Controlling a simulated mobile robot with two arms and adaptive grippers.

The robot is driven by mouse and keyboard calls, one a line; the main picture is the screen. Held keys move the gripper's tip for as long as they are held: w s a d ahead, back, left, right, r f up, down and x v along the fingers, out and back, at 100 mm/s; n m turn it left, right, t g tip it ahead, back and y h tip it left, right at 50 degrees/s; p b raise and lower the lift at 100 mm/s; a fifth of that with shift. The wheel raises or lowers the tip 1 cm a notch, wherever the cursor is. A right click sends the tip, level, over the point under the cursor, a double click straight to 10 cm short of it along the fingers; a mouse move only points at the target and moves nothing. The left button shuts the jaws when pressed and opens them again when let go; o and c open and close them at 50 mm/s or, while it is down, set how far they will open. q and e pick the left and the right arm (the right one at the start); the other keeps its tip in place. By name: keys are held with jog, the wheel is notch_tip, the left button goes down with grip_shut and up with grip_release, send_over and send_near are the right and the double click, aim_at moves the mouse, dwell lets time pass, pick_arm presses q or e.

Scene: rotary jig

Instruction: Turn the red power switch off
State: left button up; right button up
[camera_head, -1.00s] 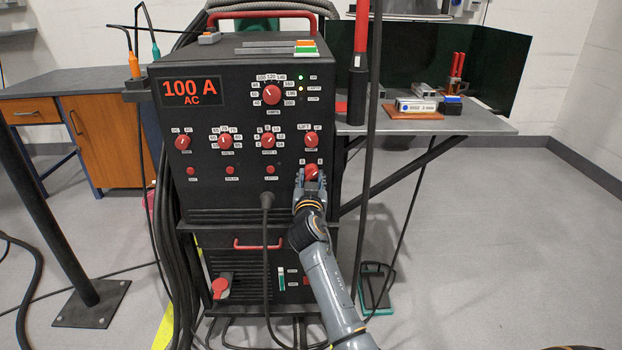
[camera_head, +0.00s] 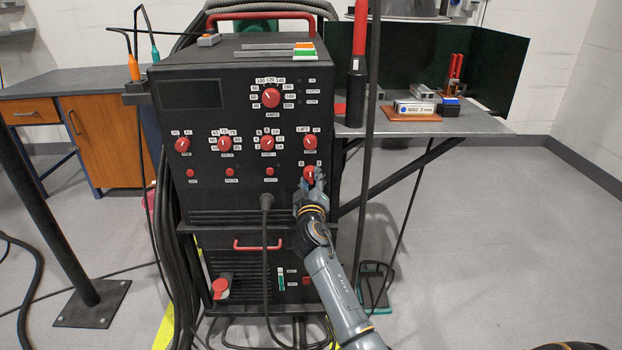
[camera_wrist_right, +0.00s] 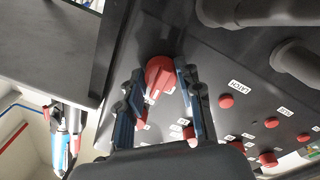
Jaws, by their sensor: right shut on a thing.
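The red power switch (camera_head: 309,173) is a round knob at the lower right of the black machine's front panel (camera_head: 215,110). My right gripper (camera_head: 313,181) is at this knob and shut on it. In the right wrist view, the red knob (camera_wrist_right: 160,74) sits between the two fingers, with a pale pointer mark on it. The machine's display (camera_head: 191,94) is dark, and the small lamps at the top right of the panel are unlit. The gripper hides part of the knob's lower side in the head view. My left gripper is not in view.
Other red knobs and buttons sit left of and above the switch, including the large dial (camera_head: 271,97). A thick black cable (camera_head: 266,203) plugs in just left of my right arm. A grey side table (camera_head: 430,121) and a black upright pole stand to the right.

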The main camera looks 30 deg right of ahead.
jog(key=n, duration=0.2)
jog(key=n+p, duration=0.1)
jog(key=n, duration=0.1)
jog(key=n+p, duration=0.1)
jog(key=n, duration=0.1)
jog(key=shift+d+r+t, duration=0.1)
jog(key=shift+r+t, duration=0.15)
jog(key=shift+t, duration=0.05)
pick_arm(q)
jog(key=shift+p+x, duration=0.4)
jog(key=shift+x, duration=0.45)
pick_arm(e)
jog(key=shift+n+y, duration=0.4)
jog(key=shift+n, duration=1)
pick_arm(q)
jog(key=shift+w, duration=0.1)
pick_arm(e)
jog(key=o, duration=1.2)
jog(key=shift+f, duration=0.15)
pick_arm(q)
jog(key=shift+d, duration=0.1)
pick_arm(e)
jog(key=shift+s, duration=0.1)
jog(key=v, duration=1.1)
jog(key=shift+s+a, duration=0.3)
jog(key=shift+f, duration=0.1)
